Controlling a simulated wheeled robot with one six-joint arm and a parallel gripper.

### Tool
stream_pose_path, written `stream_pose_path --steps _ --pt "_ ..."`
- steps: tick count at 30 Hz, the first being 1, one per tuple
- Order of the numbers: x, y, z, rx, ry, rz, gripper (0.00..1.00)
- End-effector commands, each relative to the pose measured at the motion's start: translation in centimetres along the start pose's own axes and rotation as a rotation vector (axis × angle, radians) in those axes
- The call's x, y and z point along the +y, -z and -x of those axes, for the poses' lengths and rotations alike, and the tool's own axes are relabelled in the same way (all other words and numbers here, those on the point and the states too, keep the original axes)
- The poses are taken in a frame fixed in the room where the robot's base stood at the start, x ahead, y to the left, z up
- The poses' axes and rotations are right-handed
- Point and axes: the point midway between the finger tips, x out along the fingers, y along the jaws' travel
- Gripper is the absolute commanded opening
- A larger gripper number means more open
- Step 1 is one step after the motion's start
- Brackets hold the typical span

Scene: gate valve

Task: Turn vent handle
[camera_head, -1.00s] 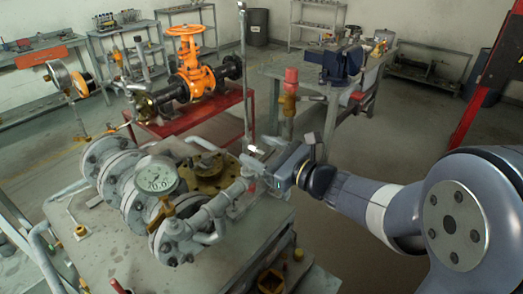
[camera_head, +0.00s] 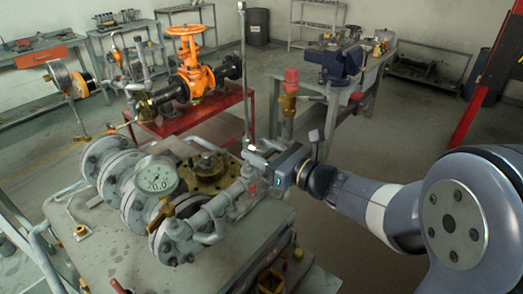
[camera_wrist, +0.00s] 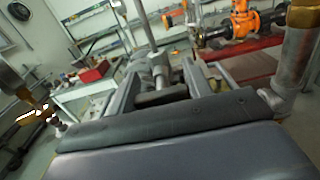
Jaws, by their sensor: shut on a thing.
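My gripper (camera_head: 256,157) reaches in from the right to the grey pipework at the right end of the pipe assembly (camera_head: 205,215). Its fingers (camera_wrist: 163,88) show in the wrist view, closed around a grey metal part that I take to be the vent handle (camera_wrist: 158,68). In the head view the gripper body hides most of that handle.
A red-capped brass valve (camera_head: 291,90) on an upright pipe stands close behind my gripper. An orange gate valve (camera_head: 192,65) sits on a red bench (camera_head: 180,125). A workbench with a blue vise (camera_head: 338,62) is behind. Open floor (camera_head: 400,130) lies to the right.

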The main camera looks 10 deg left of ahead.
Motion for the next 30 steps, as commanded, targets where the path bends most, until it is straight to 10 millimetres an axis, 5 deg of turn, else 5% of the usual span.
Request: stream_pose_path --steps 4,5,12,22,30 --pt "0.0 0.0 0.0 -0.001 0.0 -0.003 0.24" --pt "0.0 0.0 0.0 -0.001 0.0 -0.003 0.5" --pt "0.0 0.0 0.0 0.0 0.0 -0.001 0.69" --pt "-0.1 0.0 0.5 -0.001 0.002 0.0 0.69" --pt "-0.2 0.1 4.9 -0.002 0.007 0.001 0.69"
